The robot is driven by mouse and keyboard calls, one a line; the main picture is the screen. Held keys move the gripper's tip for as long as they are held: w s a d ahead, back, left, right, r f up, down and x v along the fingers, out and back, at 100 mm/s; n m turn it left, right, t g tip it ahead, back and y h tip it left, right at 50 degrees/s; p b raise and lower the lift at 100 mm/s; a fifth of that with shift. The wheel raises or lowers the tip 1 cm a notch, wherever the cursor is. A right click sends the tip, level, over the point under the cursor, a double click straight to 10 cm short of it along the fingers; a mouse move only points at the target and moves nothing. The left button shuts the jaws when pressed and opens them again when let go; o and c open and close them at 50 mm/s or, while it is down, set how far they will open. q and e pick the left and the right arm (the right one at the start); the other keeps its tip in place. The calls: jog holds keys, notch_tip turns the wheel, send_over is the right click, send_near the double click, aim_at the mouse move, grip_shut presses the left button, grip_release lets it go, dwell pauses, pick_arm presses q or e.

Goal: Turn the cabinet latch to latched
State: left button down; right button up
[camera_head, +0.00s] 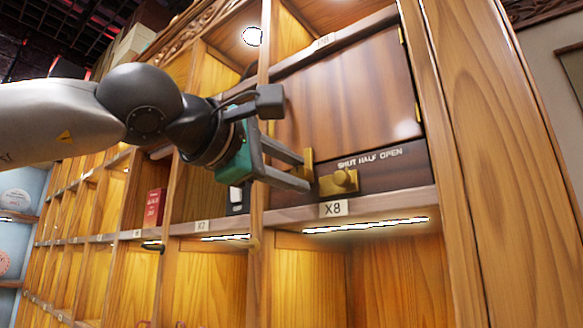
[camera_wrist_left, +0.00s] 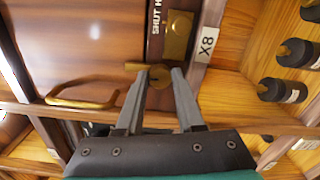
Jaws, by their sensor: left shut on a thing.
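The cabinet door (camera_head: 350,95) is dark brown and appears closed in the X8 compartment. Below it runs a dark strip lettered SHUT HALF OPEN (camera_head: 370,158). The brass latch (camera_head: 308,163) is at the strip's left end; its short arm points up in the head view. It also shows in the left wrist view (camera_wrist_left: 160,76). My left gripper (camera_head: 307,171) is shut on the latch, with one finger on either side of it (camera_wrist_left: 163,75). The fingers partly hide it. A brass plate with a small knob (camera_head: 339,182) sits right of the latch. My right gripper is out of view.
A brass bar handle (camera_wrist_left: 82,102) stands out from the door beside my fingers. A wooden shelf edge labelled X8 (camera_head: 333,209) runs just below. Dark bottles (camera_wrist_left: 297,53) lie at the wrist view's right. A red box (camera_head: 155,207) stands in a left compartment.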

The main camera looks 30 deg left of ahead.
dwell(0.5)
pick_arm(q)
jog(key=c, duration=0.5)
grip_release()
jog(key=s, duration=0.5)
jog(key=s+b, duration=0.1)
jog(key=s, duration=0.4)
jog(key=s+a, duration=0.1)
jog(key=s, duration=0.4)
jog(key=shift+s+a+b, duration=0.1)
jog(key=shift+b, duration=0.25)
